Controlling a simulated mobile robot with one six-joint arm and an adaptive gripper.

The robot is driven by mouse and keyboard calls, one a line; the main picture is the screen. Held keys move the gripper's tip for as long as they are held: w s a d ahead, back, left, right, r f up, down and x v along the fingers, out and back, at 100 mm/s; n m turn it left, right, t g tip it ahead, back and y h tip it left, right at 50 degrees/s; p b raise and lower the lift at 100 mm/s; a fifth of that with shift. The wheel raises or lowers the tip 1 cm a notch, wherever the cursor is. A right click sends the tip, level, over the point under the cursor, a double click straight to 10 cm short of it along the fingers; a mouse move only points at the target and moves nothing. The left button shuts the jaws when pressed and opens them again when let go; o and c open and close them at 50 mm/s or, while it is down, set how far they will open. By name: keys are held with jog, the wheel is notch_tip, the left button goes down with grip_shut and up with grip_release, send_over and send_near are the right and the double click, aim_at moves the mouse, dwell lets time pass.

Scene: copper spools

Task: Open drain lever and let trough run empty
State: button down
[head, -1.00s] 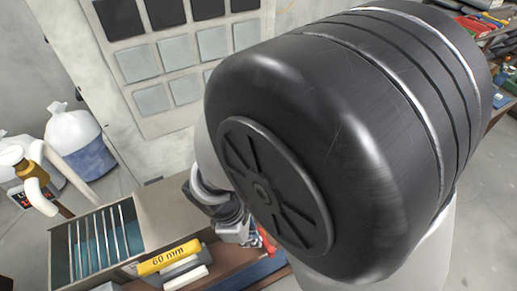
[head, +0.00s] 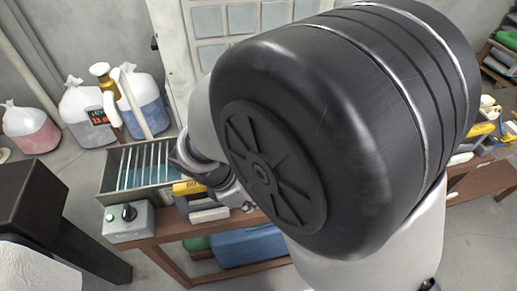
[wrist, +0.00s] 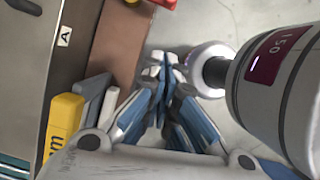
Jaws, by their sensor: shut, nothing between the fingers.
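The trough (head: 118,178) is a metal box with blue liquid and several upright pale plates, left of my arm in the head view. Its grey side wall (wrist: 35,70) appears to fill the left of the wrist view. My gripper (wrist: 165,72) is shut and empty, its blue and grey fingers meeting over the floor beside a brown bench edge. In the head view my arm hides most of the gripper. A small red piece (wrist: 132,2) is cut off at the top of the wrist view. I cannot tell whether it is the drain lever.
A yellow block (wrist: 62,130) and grey blocks lie left of my fingers. A white cylinder (wrist: 265,105) marked 150 is close on the right. A grey control box (head: 128,222) stands before the trough.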

jog(key=w+d+f+b, duration=0.3)
jog(key=d+f, duration=0.3)
jog(key=f, duration=0.2)
jog(key=shift+d+b, duration=0.3)
jog(key=shift+b, duration=0.15)
jog(key=shift+s, duration=0.1)
jog(key=shift+d+p, duration=0.3)
jog(key=shift+d, duration=0.3)
